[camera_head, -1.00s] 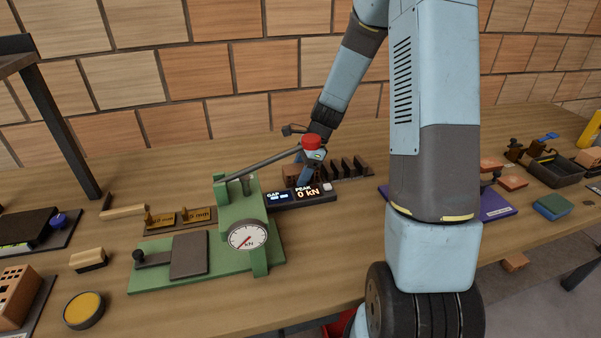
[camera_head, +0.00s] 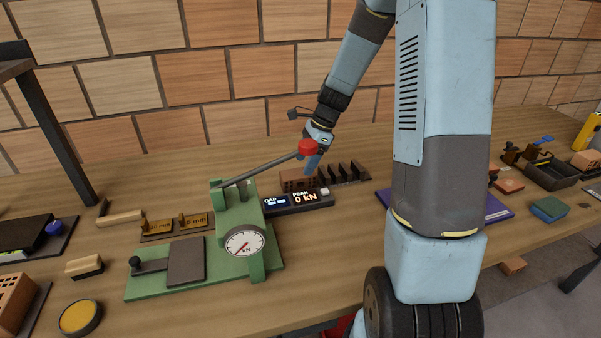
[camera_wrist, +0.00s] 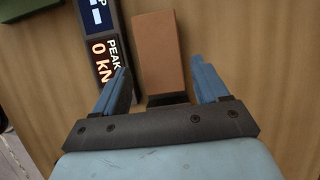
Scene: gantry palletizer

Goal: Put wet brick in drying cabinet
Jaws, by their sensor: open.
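A reddish-brown brick (camera_wrist: 162,50) lies on the wooden table beside the display of the green press. In the head view it shows as a brick (camera_head: 297,181) just behind that display, partly hidden. My gripper (camera_wrist: 165,82) is open, with its two blue fingers apart. In the wrist view the brick lies ahead of and between the finger lines, with nothing held. In the head view my gripper (camera_head: 313,163) is above and near the brick, partly behind the press lever's red knob. I cannot make out whether the brick is wet. No drying cabinet is clearly identifiable.
The green press (camera_head: 240,215) with its gauge and raised lever stands in front of the brick. A dark slotted rack (camera_head: 345,172) is just right of it. Dark shelf legs (camera_head: 55,120) stand at left. Trays and blocks lie at right.

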